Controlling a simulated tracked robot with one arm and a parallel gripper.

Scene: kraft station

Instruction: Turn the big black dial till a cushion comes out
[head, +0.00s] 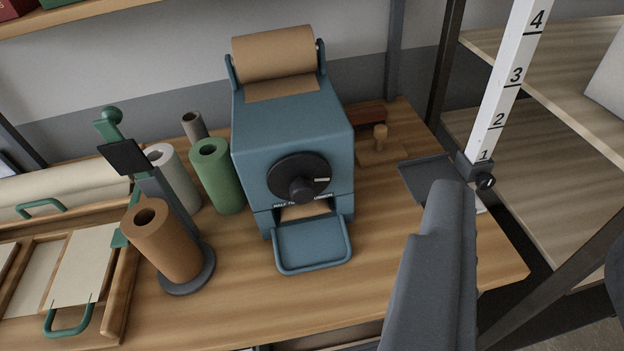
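A blue machine (290,135) stands on the wooden table with a roll of brown paper (274,53) on its top. The big black dial (299,178) is on its front face, with a knob in the middle and a pale mark towards its right side. Below it is a slot with something brown inside, and a blue catch tray (311,246) that looks empty. Lettering under the dial is partly hidden by the knob. A dark grey part of my arm rises at the lower right, apart from the machine. I cannot make out gripper fingers.
Paper rolls stand left of the machine: green (218,176), white (175,179) and brown (163,240) on a round-based holder. A wooden tray (123,290) lies farther left. Right are a wooden stamp (380,140), a dark plate (433,182) and a numbered white post (508,75). Table in front of the catch tray is clear.

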